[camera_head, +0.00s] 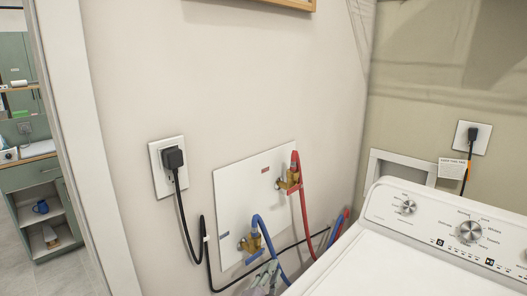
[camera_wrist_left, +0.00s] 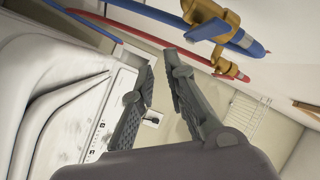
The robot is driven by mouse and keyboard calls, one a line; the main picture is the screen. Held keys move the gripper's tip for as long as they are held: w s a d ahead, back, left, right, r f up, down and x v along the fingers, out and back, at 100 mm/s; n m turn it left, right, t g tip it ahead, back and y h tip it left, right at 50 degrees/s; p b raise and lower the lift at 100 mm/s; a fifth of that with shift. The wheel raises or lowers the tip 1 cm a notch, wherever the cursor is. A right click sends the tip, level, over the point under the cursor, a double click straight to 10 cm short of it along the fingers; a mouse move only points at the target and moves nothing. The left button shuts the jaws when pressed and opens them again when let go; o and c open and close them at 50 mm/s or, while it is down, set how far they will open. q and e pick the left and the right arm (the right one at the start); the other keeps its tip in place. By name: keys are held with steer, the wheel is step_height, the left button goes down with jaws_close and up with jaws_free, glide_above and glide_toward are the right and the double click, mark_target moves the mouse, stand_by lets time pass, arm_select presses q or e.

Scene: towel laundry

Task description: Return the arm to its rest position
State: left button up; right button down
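My left gripper (camera_head: 264,281) shows only as grey fingers at the bottom edge of the head view, in front of the wall beside the washing machine. In the left wrist view, its two dark fingers (camera_wrist_left: 158,64) stand apart with nothing between them, so it is open and empty. The blue hose (camera_head: 266,238) and its brass valve (camera_head: 251,243) are close to the fingers in the head view; I cannot tell whether they touch. My right gripper is in neither view.
The white washing machine (camera_head: 395,262) fills the lower right; it also shows in the left wrist view (camera_wrist_left: 60,110). A red hose (camera_head: 302,215) hangs from a second brass valve (camera_head: 289,181). A black cord (camera_head: 184,215) runs from a wall outlet (camera_head: 161,182). A doorway opens at the far left.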

arm_select(q)
steer(key=s+a+f+n+g+y, duration=0.5)
steer(key=s+a+f+n+g, duration=0.3)
steer(key=s+a+f, duration=0.65)
steer(key=s+a+n+g, duration=0.2)
steer(key=s+a+g, duration=0.15)
steer(key=s, duration=0.75)
steer(key=s+a+n+g, duration=0.2)
steer(key=s+a, duration=0.3)
steer(key=s, duration=0.6)
step_height(320, 180, down, 27)
steer(key=s+g, duration=0.1)
steer(key=s+a+f+g, duration=0.1)
steer(key=s+a+f, duration=0.1)
steer(key=s+f, duration=1.4)
steer(key=shift+s+a+m, duration=0.25)
steer(key=shift+s+m, duration=0.15)
steer(key=shift+s, duration=0.15)
